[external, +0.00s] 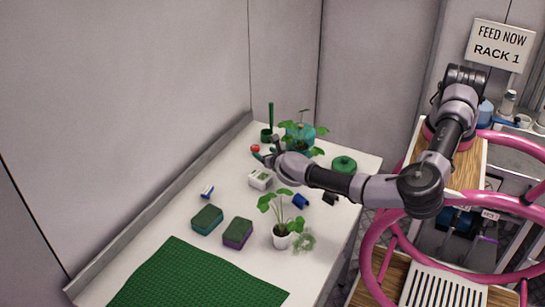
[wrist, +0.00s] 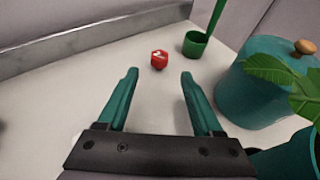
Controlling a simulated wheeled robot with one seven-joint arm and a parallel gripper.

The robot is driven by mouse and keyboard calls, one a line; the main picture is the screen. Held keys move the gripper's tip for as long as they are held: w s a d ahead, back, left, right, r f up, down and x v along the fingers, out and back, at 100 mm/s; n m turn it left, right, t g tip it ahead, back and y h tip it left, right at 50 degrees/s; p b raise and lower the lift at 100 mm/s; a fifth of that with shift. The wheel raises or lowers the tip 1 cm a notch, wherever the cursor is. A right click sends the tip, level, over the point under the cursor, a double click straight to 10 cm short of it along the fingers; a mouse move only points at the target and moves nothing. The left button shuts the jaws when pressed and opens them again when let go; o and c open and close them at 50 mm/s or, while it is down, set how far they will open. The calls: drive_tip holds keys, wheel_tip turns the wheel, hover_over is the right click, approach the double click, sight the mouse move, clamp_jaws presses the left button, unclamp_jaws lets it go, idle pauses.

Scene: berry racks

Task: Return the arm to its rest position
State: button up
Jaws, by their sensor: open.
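My arm reaches from the right of the external view over the white table. My gripper (external: 262,155) is over the far part of the table. In the wrist view my gripper (wrist: 158,82) shows its two green fingers spread apart with nothing between them. A small red object (wrist: 159,60) with a white mark sits on the table just beyond the fingertips; it also shows in the external view (external: 255,148). The fingers do not appear to touch it.
A green cup with a stick (wrist: 195,44) and a teal lidded pot (wrist: 262,80) stand close on the right. A green mat (external: 190,280) lies at the near end.

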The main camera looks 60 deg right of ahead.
drive_tip(key=shift+s+a+r, duration=0.25)
drive_tip(key=shift+s+a, duration=0.15)
drive_tip(key=shift+s, duration=0.1)
drive_tip(key=shift+r, duration=0.1)
drive_tip(key=s+a+r+m+g+y, duration=0.1)
drive_tip(key=s+a+r+m+y, duration=0.3)
drive_tip(key=r, duration=0.7)
drive_tip(key=s+d+r+m+g+y, duration=0.2)
drive_tip(key=s+d+r+m+g, duration=0.15)
drive_tip(key=d+r+m, duration=0.4)
drive_tip(key=s+d+r+m+g+y, duration=0.25)
drive_tip(key=s+d+r+m, duration=0.3)
drive_tip(key=d+m, duration=0.35)
drive_tip(key=s+d+r+m+t, duration=0.1)
drive_tip(key=s+d+r+m, duration=0.3)
drive_tip(key=s+r, duration=0.5)
drive_tip(key=s+d+r+m+t+y, duration=0.1)
drive_tip(key=s+d+r+m, duration=0.3)
drive_tip(key=s+r+m, duration=0.4)
wheel_tip(320, 180, up, 2)
drive_tip(key=shift+s+d+r+t, duration=0.1)
drive_tip(key=shift+s+d+t, duration=0.2)
drive_tip(key=shift+s+t, duration=0.35)
